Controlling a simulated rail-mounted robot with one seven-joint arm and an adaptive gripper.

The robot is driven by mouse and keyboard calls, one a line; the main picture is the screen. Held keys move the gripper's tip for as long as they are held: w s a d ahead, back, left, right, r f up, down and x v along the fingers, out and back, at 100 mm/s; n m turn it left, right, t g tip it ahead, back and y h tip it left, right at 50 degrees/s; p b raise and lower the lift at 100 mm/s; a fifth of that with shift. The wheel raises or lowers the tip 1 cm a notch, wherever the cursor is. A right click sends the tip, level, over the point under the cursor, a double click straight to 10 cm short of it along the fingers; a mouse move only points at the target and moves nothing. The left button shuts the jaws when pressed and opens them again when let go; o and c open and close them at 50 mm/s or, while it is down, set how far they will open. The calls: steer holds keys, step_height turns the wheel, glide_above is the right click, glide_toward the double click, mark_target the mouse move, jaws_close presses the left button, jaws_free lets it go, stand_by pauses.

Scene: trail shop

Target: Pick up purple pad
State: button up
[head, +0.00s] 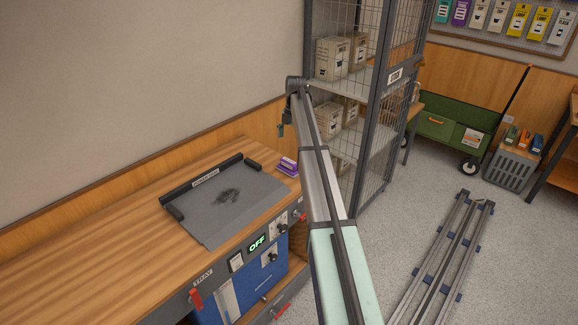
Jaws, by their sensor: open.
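The purple pad (289,163) is a small flat block with a pale band. It lies on the wooden counter, beside the far right corner of the grey mat, close to the wall. Part of its right side is near my arm in the picture. My gripper (281,131) hangs at the far end of my arm, above the purple pad in the picture and against the wood wall panel. It is small and dark here, open, with nothing seen in it. How far it is from the pad I cannot tell.
The grey mat (215,222) with a dark smudge and black raised edges covers the counter (90,255) nearby. A wire cage shelf (372,120) with cardboard boxes stands right of my arm.

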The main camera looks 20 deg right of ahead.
glide_above(289, 161)
steer(key=f+p, duration=0.1)
steer(key=f, duration=0.4)
steer(key=shift+d, duration=0.2)
steer(key=shift+w+a+f+p, duration=0.1)
steer(key=shift+f+p, duration=0.4)
steer(key=shift+f, duration=0.85)
steer(key=shift+w+f+p, duration=0.1)
steer(key=shift+f+p, duration=0.4)
steer(key=shift+f, duration=0.8)
steer(key=c, duration=1)
